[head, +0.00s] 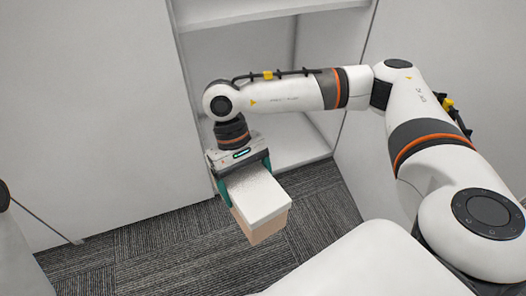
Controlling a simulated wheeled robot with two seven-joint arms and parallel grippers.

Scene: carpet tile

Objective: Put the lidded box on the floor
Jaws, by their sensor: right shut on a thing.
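The gripper points down and hides the far end of the box. The floor (170,250) is grey striped carpet tile, seen below and around the box. My left gripper is not in view.
A white open shelf unit (315,130) stands behind the box. White walls or panels stand left (90,100) and right (440,50). Bare carpet shows left of the box and to its right.

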